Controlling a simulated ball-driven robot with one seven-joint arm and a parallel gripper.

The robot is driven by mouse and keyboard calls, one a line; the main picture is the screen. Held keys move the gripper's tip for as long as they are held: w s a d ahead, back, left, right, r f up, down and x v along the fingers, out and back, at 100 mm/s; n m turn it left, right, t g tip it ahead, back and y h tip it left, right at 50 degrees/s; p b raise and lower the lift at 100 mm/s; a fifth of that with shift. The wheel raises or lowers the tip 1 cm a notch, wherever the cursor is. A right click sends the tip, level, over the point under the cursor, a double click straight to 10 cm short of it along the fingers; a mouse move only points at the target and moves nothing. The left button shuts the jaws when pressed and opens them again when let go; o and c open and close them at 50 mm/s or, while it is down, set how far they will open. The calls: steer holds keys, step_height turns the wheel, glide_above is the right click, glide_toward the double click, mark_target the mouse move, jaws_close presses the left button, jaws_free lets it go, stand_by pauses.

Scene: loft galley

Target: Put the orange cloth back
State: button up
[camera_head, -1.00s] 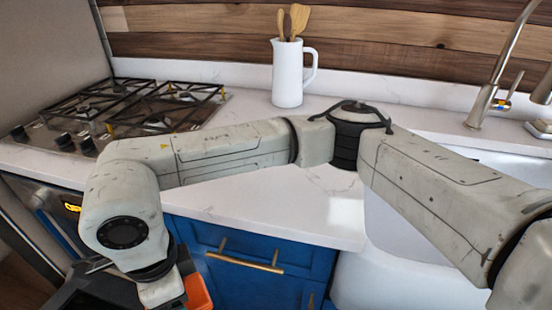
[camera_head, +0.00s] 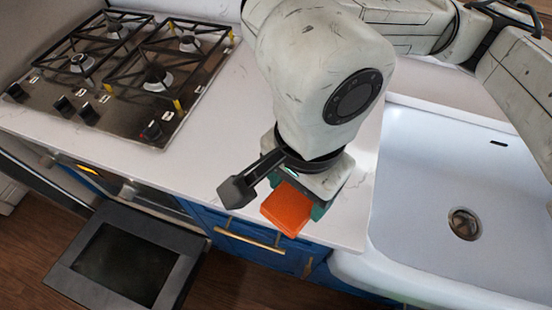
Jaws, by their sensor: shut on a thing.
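The orange cloth (camera_head: 287,209) is a small, thick, folded-looking block at my gripper (camera_head: 298,194). My gripper points down and is shut on the cloth, above the front edge of the white counter (camera_head: 225,130) between the stove and the sink. The fingertips are mostly hidden by the gripper body and the cloth. I cannot tell how high the cloth is above the counter.
A gas stove (camera_head: 120,75) with black grates is at the left. A white sink (camera_head: 425,200) is at the right. Below the counter are a blue drawer with a gold handle (camera_head: 250,242) and a dark open panel, apparently the oven door (camera_head: 75,262).

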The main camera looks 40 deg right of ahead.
steer(key=w+d+f+p, duration=0.1)
steer(key=w+f, duration=0.1)
steer(key=w, duration=0.1)
steer(key=w+d+f, duration=0.1)
steer(key=w+f, duration=0.1)
steer(key=w, duration=0.1)
steer(key=w+d+f+p, duration=0.1)
steer(key=w+f, duration=0.2)
steer(key=shift+w+d+f+p, duration=0.1)
steer(key=shift+w+d+p, duration=0.05)
steer(key=shift+w+p, duration=0.15)
steer(key=shift+w+d+f, duration=0.15)
steer(key=shift+w+f, duration=0.2)
steer(key=shift+f, duration=0.15)
steer(key=f, duration=0.3)
steer(key=shift+w+d+f+p, duration=0.1)
steer(key=shift+w+p, duration=0.1)
steer(key=shift+p, duration=0.15)
steer(key=shift+f, duration=0.2)
steer(key=shift+f+b, duration=0.2)
steer(key=shift+b, duration=0.15)
steer(key=o, duration=1)
steer(key=shift+r, duration=0.1)
steer(key=shift+r, duration=0.1)
